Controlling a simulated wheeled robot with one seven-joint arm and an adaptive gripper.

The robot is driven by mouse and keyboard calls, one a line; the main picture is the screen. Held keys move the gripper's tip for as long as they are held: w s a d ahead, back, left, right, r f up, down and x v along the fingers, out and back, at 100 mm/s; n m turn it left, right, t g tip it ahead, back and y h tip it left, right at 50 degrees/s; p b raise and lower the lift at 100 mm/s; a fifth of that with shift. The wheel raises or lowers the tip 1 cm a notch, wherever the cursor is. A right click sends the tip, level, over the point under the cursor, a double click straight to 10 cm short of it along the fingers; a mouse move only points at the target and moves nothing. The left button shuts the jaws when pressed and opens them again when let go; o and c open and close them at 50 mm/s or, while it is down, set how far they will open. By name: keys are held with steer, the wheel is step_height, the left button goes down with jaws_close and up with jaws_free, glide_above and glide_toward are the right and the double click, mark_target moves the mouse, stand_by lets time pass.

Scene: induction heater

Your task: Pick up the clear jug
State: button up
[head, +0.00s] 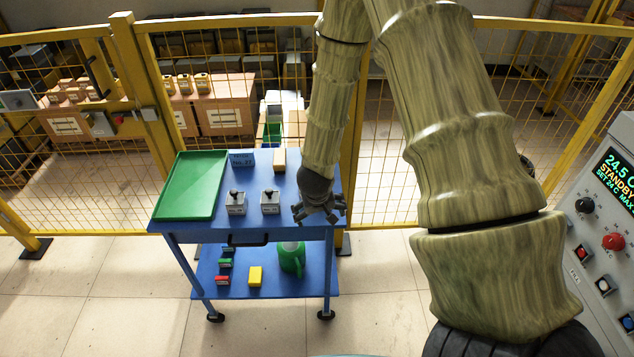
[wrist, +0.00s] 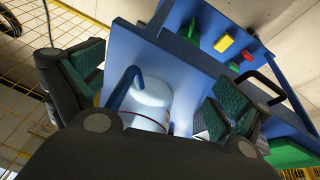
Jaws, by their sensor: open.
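The clear jug (wrist: 152,105) shows in the wrist view as a pale, see-through round body with a blue curved handle on its left. It stands at the blue cart top, between the two spread fingers of my gripper (wrist: 160,88). The gripper is open, with green ribbed pads on either side of the jug; I cannot tell whether either pad touches it. The palm hides the jug's near part. In the head view my gripper (head: 319,208) hangs over the right end of the cart top, and the jug is hidden behind it and my arm.
Yellow fencing stands behind; a control panel (head: 608,215) is right.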

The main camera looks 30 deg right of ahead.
steer(key=w+d+r+m+p, duration=0.1)
steer(key=w+d+r, duration=0.15)
steer(key=r, duration=0.35)
steer(key=w+d+r+p, duration=0.1)
steer(key=w+r+p, duration=0.1)
steer(key=w+r, duration=0.3)
steer(key=shift+t+y, duration=0.4)
steer(key=shift+t, duration=0.1)
steer(key=shift+p+x, duration=1.2)
steer(key=shift+x, duration=3.55)
steer(key=shift+r, duration=0.1)
steer(key=c, duration=0.9)
